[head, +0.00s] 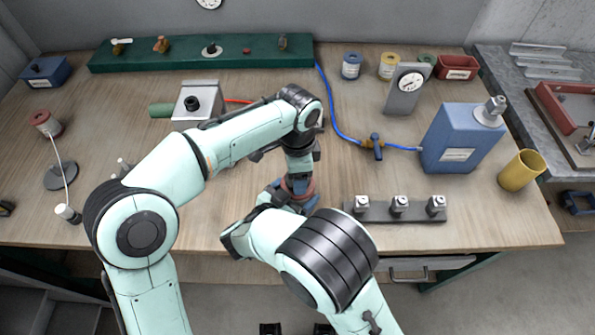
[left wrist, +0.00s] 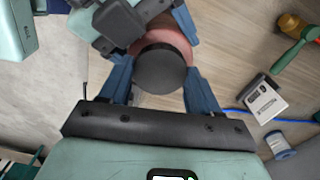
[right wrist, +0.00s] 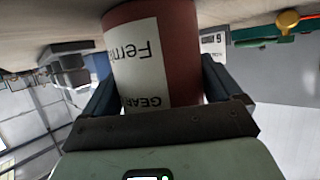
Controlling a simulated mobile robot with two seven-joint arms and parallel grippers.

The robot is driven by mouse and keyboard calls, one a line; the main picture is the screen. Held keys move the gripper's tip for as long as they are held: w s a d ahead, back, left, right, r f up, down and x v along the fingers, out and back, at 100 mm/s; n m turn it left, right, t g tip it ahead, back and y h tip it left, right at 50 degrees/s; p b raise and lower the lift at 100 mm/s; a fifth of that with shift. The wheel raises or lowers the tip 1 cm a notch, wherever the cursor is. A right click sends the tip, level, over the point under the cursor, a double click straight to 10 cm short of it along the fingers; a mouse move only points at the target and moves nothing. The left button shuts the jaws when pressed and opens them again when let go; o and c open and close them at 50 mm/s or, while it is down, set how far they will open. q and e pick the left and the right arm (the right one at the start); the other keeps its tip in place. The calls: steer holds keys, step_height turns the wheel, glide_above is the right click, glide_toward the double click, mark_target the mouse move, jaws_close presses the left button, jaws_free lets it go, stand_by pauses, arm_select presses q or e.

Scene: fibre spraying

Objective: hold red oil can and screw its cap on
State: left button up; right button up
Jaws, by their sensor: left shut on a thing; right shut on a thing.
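The red oil can (right wrist: 186,62), with a white label, stands between the fingers of my right gripper (right wrist: 157,90), which is shut on its sides. In the head view a little of the can (head: 299,185) shows at the front middle of the table, mostly hidden by my arms. The dark round cap (left wrist: 160,70) sits over the can's top in the left wrist view. My left gripper (left wrist: 160,85) is shut on the cap from above, a finger on each side. The thread between cap and can is hidden, so I cannot tell how far it is seated.
A grey block with several small fittings (head: 375,212) lies close to the right. A blue canister (head: 458,140) and a yellow cup (head: 521,170) stand farther right. A grey box (head: 198,99) is behind my left arm. The table's front edge is close.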

arm_select(q)
steer(key=shift+m, duration=0.7)
steer(key=o, duration=1)
steer(key=shift+r, duration=2.3)
steer(key=shift+c, duration=0.4)
